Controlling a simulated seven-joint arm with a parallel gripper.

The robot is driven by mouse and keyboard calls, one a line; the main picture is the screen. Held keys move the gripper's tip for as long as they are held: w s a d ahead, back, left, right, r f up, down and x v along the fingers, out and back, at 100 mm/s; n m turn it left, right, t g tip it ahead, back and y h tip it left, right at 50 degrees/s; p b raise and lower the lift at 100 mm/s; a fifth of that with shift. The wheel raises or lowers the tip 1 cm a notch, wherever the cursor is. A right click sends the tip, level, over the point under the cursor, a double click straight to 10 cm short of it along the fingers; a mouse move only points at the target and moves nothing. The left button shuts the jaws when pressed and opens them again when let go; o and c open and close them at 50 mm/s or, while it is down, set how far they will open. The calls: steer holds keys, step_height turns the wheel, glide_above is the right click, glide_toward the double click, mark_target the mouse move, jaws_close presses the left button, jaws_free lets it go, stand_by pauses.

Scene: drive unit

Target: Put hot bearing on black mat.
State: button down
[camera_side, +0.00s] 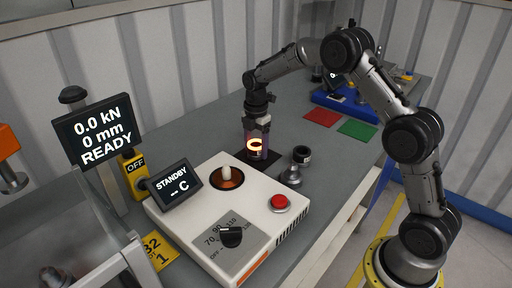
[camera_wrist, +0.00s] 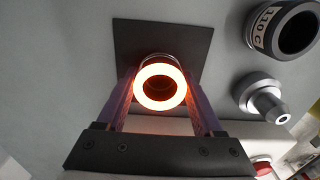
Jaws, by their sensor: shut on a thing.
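The hot bearing (camera_wrist: 138,88) is a ring glowing orange-white. In the side view it shows as a glowing ring (camera_side: 255,145) at the lower end of my arm. My gripper (camera_wrist: 160,92) is shut on it, with one finger on each side. The black mat (camera_wrist: 190,40) is a dark square on the grey bench, and in the wrist view the bearing overlaps its near part. In the side view the bearing is over the black mat (camera_side: 266,167). I cannot tell whether the bearing touches the mat.
A white heater (camera_side: 210,225) with a red button (camera_side: 280,202) stands in front. A dark ring marked 110 C (camera_wrist: 284,28) and a silver stepped part (camera_wrist: 262,98) are right of the mat. Red (camera_side: 322,117) and green (camera_side: 357,129) mats lie farther back.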

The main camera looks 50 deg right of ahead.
steer(key=shift+f, duration=0.1)
jaws_free()
steer(key=shift+f, duration=0.1)
step_height(320, 180, up, 12)
steer(key=s+a+r+m+t, duration=0.1)
steer(key=s+a+r+m, duration=0.25)
steer(key=s+r, duration=0.35)
steer(key=s+a+r+m+t, duration=0.25)
steer(key=s+m, duration=0.25)
steer(key=s, duration=0.5)
steer(key=s+f+m, duration=0.1)
steer(key=s+m, duration=0.2)
steer(key=s, duration=0.2)
steer(key=s+a+f+m+t, duration=0.1)
steer(key=s+m, duration=0.2)
steer(key=s, duration=0.3)
steer(key=s+a+f+m+t, duration=0.1)
steer(key=s+f+m, duration=0.1)
steer(key=s, duration=0.3)
steer(key=shift+s+a+f+m, duration=0.1)
steer(key=shift+s+a+m, duration=0.2)
steer(key=shift+m, duration=0.45)
